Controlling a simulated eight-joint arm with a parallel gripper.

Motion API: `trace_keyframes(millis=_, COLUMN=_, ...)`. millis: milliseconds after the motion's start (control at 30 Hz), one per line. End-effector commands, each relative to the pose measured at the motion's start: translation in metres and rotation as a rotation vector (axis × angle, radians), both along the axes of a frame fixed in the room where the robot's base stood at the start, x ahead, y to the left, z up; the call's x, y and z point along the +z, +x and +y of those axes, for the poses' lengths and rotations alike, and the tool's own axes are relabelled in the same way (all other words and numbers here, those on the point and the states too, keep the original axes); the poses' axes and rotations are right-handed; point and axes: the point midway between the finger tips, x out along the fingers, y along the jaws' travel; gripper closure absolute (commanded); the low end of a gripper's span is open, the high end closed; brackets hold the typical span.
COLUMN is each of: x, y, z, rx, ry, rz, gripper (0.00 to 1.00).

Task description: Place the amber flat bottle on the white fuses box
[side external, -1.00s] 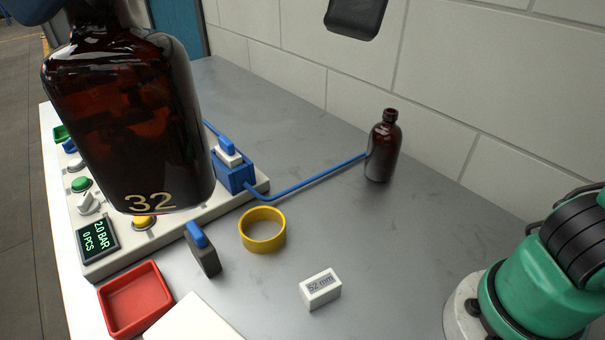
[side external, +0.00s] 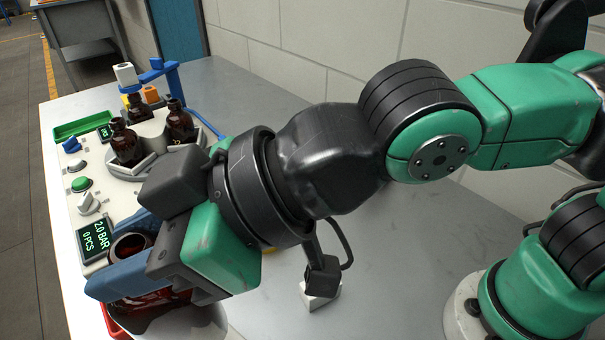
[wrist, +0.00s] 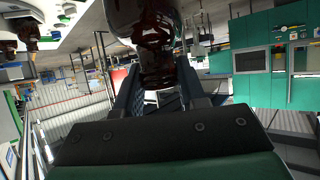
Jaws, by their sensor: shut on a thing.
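The amber flat bottle (side external: 150,302) is between the blue fingers of my gripper (side external: 128,250) at the lower left of the side view. The fingers are shut on it around its neck. I cannot tell whether the bottle touches the box. In the wrist view the dark bottle (wrist: 150,35) extends away between the fingers (wrist: 158,88).
A red tray (side external: 113,325) is beside the bottle, mostly hidden. Behind is a control panel with a display (side external: 90,242), buttons, and a round fixture (side external: 130,170) with small amber bottles. A white block (side external: 318,298) lies under my wrist. A green tray (side external: 84,128) is farther back.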

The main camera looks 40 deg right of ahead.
Motion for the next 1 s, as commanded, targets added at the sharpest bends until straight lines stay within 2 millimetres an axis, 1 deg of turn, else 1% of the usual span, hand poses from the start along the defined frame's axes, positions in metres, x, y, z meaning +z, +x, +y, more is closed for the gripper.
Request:
trace_keyframes(millis=133, x=-0.01, y=0.0, z=0.0, rx=0.0, ry=0.0, rz=0.0, gripper=1.0)
trace_keyframes(millis=300, x=-0.031, y=0.0, z=0.0, rx=0.0, ry=0.0, rz=0.0, gripper=1.0)
trace_keyframes(millis=400, x=-0.039, y=0.0, z=0.0, rx=0.0, ry=0.001, rz=-0.001, gripper=1.0)
trace_keyframes(millis=500, x=-0.043, y=0.0, z=0.0, rx=-0.001, ry=0.001, rz=-0.001, gripper=1.0)
trace_keyframes(millis=833, x=-0.046, y=0.0, z=0.0, rx=-0.001, ry=0.0, rz=0.0, gripper=1.0)
trace_keyframes(millis=867, x=-0.045, y=0.0, z=0.0, rx=-0.001, ry=0.0, rz=0.0, gripper=0.56)
trace_keyframes(millis=900, x=-0.045, y=0.0, z=0.0, rx=-0.001, ry=0.0, rz=0.0, gripper=0.45)
trace_keyframes(millis=933, x=-0.045, y=0.0, z=0.0, rx=-0.001, ry=0.0, rz=0.0, gripper=0.36)
trace_keyframes(millis=967, x=-0.045, y=0.0, z=0.0, rx=-0.001, ry=0.0, rz=0.0, gripper=0.33)
trace_keyframes(millis=1000, x=-0.045, y=0.0, z=0.0, rx=-0.001, ry=0.0, rz=0.0, gripper=0.33)
